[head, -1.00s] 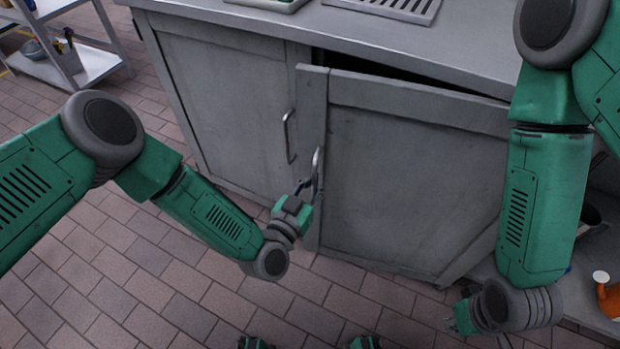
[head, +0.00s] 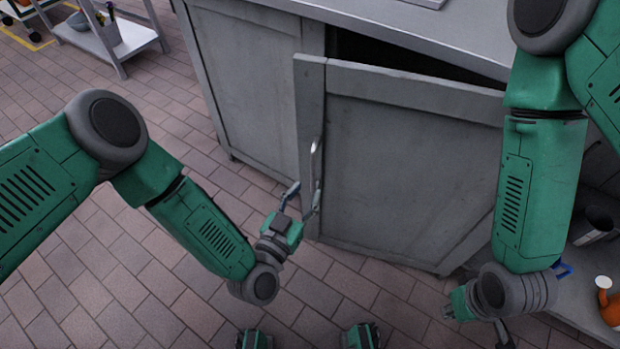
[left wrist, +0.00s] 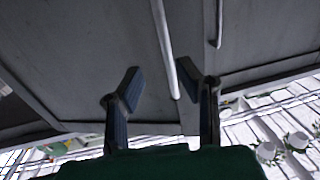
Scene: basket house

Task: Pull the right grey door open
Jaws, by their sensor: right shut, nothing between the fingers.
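The right grey door (head: 405,160) of the cabinet stands part open, with a dark gap along its top edge. Its metal handle (head: 315,165) is upright near the door's left edge. My left gripper (head: 301,198) is open at the handle's lower end. In the left wrist view the handle (left wrist: 165,45) runs down between the spread fingers (left wrist: 168,85); I cannot tell whether either touches it. My right gripper (head: 455,306) is shut and empty, low at the right, apart from the door.
The left grey door (head: 250,90) is shut; its handle is hidden in the head view. The grey counter (head: 440,35) is above. A shelf with an orange item (head: 606,300) is at the right. A rack (head: 110,40) stands far left. Brick floor (head: 130,270) is free in front.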

